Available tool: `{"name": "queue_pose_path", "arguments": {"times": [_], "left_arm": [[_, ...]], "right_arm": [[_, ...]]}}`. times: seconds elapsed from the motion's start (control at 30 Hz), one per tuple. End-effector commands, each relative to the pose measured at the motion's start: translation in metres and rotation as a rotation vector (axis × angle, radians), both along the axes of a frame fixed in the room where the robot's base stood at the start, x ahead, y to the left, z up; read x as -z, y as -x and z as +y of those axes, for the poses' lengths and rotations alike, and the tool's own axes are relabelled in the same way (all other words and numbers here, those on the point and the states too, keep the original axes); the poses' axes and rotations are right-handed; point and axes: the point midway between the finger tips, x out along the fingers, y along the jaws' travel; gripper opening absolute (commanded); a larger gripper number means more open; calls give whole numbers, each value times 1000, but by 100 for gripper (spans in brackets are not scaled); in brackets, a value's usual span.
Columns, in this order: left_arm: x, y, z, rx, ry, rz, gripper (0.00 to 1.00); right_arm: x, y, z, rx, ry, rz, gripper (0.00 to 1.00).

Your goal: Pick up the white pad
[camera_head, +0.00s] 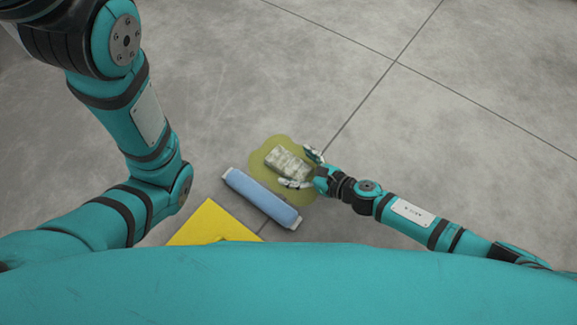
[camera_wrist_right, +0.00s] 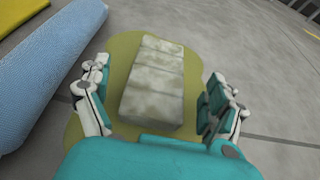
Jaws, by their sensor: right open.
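The white pad (camera_head: 286,163) lies on the floor on a yellow-green puddle (camera_head: 257,158). It is a pale block with greenish stains and crosswise creases, and it also shows in the right wrist view (camera_wrist_right: 155,85). My right gripper (camera_head: 303,168) is open at the pad, its fingers on either side of the pad's near end. In the right wrist view the fingers (camera_wrist_right: 160,105) stand apart from the pad's sides, with a gap on the right; contact on the left cannot be told. My left arm comes in at the left, but its gripper is not in view.
A blue roll (camera_head: 262,198) with white ends lies close beside the puddle, also seen in the right wrist view (camera_wrist_right: 45,70). A yellow object (camera_head: 212,226) lies nearer my body. The grey concrete floor beyond the puddle is clear.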

Motion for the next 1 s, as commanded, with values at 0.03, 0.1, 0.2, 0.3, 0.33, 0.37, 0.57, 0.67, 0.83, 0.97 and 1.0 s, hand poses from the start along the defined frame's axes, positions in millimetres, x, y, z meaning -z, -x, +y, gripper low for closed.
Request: {"name": "queue_pose_path", "arguments": {"times": [0.03,0.1,0.2,0.3,0.33,0.37,0.57,0.67,0.83,0.97,1.0], "left_arm": [[10,0,0,0,0,0,36],[14,0,0,0,1,1,36],[16,-1,1,0,0,2,36],[15,-1,1,-1,1,3,36],[15,-1,1,-1,1,3,36],[15,-1,1,-1,1,3,36],[15,-1,1,-2,2,3,36],[15,-1,1,-2,2,3,36],[15,-1,1,-2,2,3,36],[15,-1,1,-3,2,3,36],[15,-1,1,-3,2,3,36]], "right_arm": [[7,-6,7,-1,0,-3,92],[10,-10,13,0,0,-1,92],[11,-13,17,1,0,0,92],[10,-14,18,1,0,0,92],[9,-14,18,1,0,0,92],[9,-13,18,2,-1,1,92],[9,-13,18,2,-1,1,75],[9,-13,18,2,-1,1,62],[9,-13,18,2,-1,1,40],[9,-13,18,2,-1,1,34],[9,-13,18,2,-1,1,34]]}}
